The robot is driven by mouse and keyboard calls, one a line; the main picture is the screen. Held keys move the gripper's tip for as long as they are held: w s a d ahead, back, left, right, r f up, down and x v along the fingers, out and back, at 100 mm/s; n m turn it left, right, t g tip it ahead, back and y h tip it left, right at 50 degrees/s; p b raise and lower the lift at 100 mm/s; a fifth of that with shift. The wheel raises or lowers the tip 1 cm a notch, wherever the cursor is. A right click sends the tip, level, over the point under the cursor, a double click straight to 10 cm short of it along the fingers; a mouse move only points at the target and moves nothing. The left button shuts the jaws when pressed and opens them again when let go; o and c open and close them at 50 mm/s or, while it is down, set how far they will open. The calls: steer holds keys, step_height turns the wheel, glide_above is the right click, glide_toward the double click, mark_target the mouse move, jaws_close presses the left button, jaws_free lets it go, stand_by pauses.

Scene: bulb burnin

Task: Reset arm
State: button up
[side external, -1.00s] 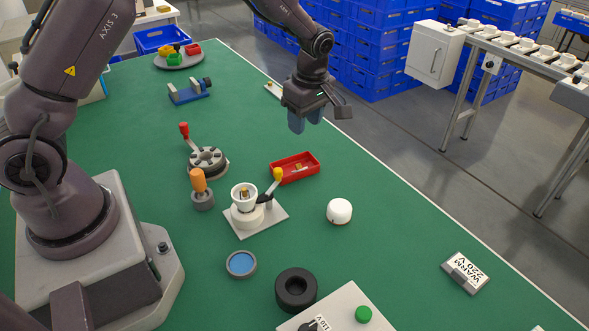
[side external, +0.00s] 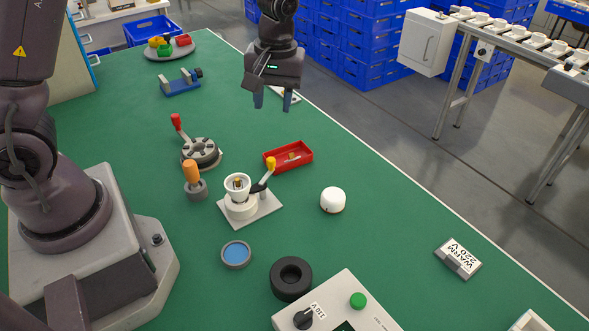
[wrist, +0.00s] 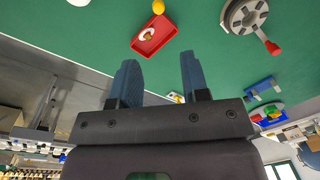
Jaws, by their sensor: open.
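My gripper (side external: 273,98) hangs above the far right part of the green table, its two blue fingers apart with nothing between them. It also shows open in the wrist view (wrist: 158,83). In the side view a white socket fixture (side external: 240,204) with a yellow-tipped lever stands mid-table, a small part in its cup. A white dome-shaped piece (side external: 333,200) sits to its right. A red tray (side external: 288,156) with small items lies behind the fixture and shows in the wrist view (wrist: 154,33).
A grey round fixture with a red-tipped lever (side external: 200,153), an orange-handled tool (side external: 193,178), a blue-centred dish (side external: 236,254), a black ring (side external: 291,279), a control box (side external: 345,303) and a "WARM 220 V" block (side external: 458,258) stand around. A blue clamp (side external: 181,83) is farther back.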

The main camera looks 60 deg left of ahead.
steer(key=s+d+r+m+t, duration=0.3)
steer(key=s+r+m+t, duration=0.3)
steer(key=s+r+m, duration=0.4)
steer(key=shift+s+r+h, duration=0.4)
steer(key=shift+s+r, duration=2.1)
steer(key=shift+s, duration=1.4)
